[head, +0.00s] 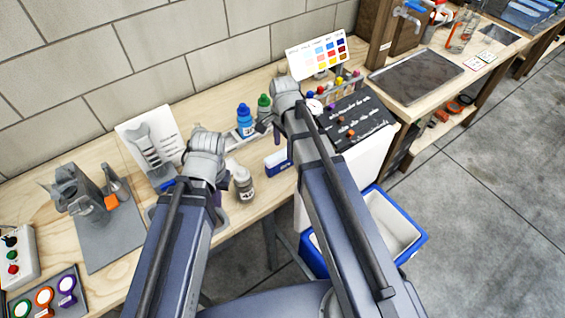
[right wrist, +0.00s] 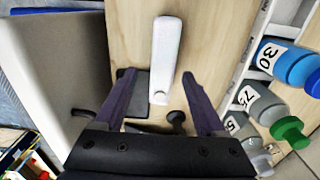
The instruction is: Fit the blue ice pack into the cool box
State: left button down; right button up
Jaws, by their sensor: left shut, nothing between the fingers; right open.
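The cool box (head: 408,262) is a blue box with a white inside. It stands open on the floor at the lower right, partly hidden by my right arm. A small blue and white block (head: 277,165) lies near the bench's front edge, between my arms; I cannot tell for sure that it is the ice pack. My left gripper (head: 212,188) is shut and empty over the bench, its fingers mostly hidden by the wrist. My right gripper (right wrist: 157,75) is open above the bench. A long white piece (right wrist: 166,45) shows between and beyond its fingers, apparently not gripped.
Bottles with blue (head: 246,120) and green caps (head: 264,108) stand on the bench; numbered bottles show beside my right fingers in the wrist view (right wrist: 290,62). A white-capped bottle (head: 243,184) stands near the left gripper. A black lettered board (head: 350,122) lies farther right.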

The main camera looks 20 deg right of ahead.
aim_at(282, 153)
pick_arm(q)
jog(key=shift+f, duration=0.1)
pick_arm(e)
jog(key=shift+f, duration=0.1)
pick_arm(q)
notch_tip(282, 153, down, 5)
jog(key=b, duration=0.5)
pick_arm(e)
notch_tip(282, 153, down, 5)
jog(key=shift+w+a, duration=0.1)
jog(key=shift+w, duration=0.05)
grip_shut()
